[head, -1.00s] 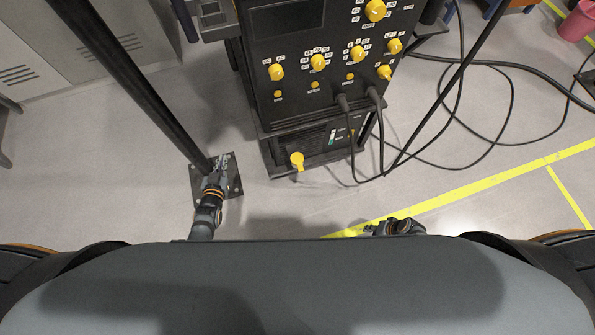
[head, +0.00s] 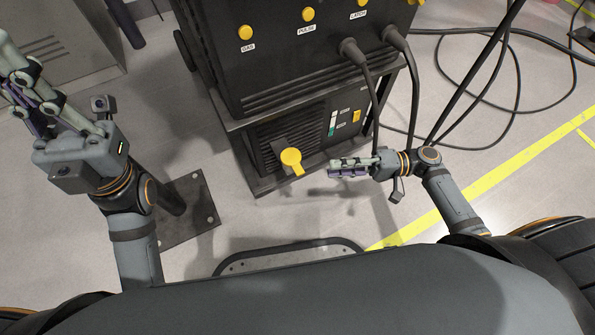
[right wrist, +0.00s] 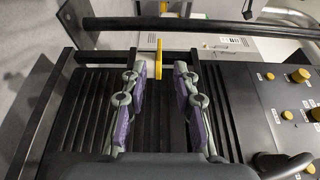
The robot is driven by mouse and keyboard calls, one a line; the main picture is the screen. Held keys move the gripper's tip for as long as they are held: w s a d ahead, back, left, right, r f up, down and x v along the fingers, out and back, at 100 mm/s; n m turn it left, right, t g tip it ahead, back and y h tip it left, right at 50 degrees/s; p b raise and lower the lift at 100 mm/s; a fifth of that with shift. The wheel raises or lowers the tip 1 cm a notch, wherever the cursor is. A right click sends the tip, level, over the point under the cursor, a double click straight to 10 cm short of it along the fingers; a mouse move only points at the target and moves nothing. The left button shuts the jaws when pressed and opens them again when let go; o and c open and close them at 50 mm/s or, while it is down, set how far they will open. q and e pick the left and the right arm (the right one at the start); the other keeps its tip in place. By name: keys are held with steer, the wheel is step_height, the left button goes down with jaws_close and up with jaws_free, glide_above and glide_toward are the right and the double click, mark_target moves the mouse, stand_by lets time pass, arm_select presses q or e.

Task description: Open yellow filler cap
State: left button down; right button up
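The yellow filler cap (head: 291,158) sticks out low on the front of the black machine, with its tab pointing down. My right gripper (head: 332,169) is just right of the cap in the head view, level and pointing left at it, and apart from it. In the right wrist view the cap (right wrist: 158,58) shows as a thin upright yellow strip, framed between the tips of the open, empty fingers. My left gripper (head: 18,82) is raised at the far left, away from the cap, and looks open and empty.
The machine's panel (head: 280,60) carries yellow knobs and two black plugs with hanging cables (head: 372,100) close behind my right gripper. A post on a bolted floor plate (head: 190,215) stands beside my left arm.

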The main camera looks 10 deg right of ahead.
mark_target(299, 171)
steer(key=a+b, duration=0.1)
steer(key=a, duration=0.2)
steer(key=a+b, duration=0.1)
steer(key=a, duration=0.2)
steer(key=a+b, duration=0.2)
steer(key=a, duration=0.1)
steer(key=shift+w+a+f, duration=0.1)
steer(key=shift+w+f, duration=0.05)
steer(key=shift+w, duration=0.2)
steer(key=shift+a, duration=0.45)
steer(key=shift+c, duration=0.2)
jaws_close()
